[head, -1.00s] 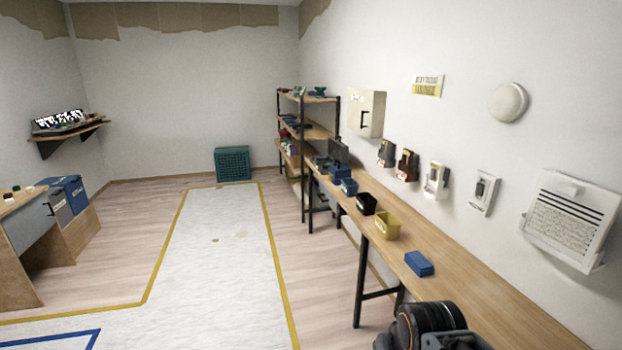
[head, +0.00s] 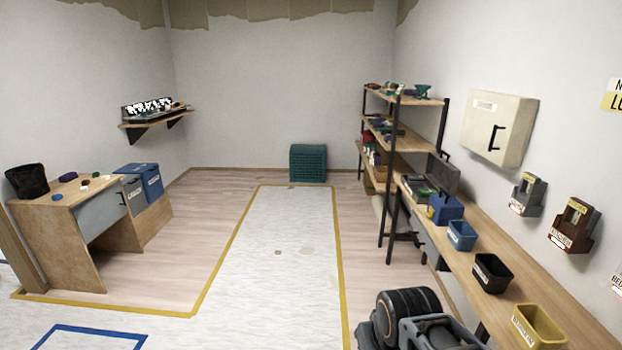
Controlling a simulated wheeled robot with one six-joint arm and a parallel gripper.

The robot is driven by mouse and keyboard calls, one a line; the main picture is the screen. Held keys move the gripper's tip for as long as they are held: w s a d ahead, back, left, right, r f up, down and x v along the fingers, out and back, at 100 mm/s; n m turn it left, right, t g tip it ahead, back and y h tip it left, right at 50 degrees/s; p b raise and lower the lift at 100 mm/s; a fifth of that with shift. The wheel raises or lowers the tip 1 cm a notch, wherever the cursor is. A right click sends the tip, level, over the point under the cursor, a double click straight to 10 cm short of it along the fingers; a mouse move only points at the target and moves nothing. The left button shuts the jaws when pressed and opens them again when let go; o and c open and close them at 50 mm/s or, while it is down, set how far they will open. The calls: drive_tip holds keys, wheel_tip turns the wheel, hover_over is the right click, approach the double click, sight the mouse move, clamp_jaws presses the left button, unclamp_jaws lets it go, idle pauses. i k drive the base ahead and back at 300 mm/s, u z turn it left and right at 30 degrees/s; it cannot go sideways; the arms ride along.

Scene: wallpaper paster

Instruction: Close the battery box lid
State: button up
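On the far part of the right workbench (head: 520,265), near the shelf rack, stands a grey box with a dark lid raised upright (head: 443,173). Items show inside it. It looks like the battery box, but no label on it can be read from here. Part of my arm shows at the bottom right of the middle, short of the bench. My gripper's fingers do not show, and the open box is well ahead of the arm.
Blue bins (head: 462,236), a black bin (head: 492,273) and a yellow bin (head: 539,326) line the bench. A shelf rack (head: 392,170) stands behind. A desk (head: 65,250) is at left. The floor (head: 275,260) between is clear up to a green crate (head: 308,163).

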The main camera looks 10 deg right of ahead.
sight(442, 173)
drive_tip(key=u, duration=0.15)
drive_tip(key=i, duration=2.35)
drive_tip(key=z, duration=0.55)
drive_tip(key=i, duration=1.95)
drive_tip(key=z, duration=1)
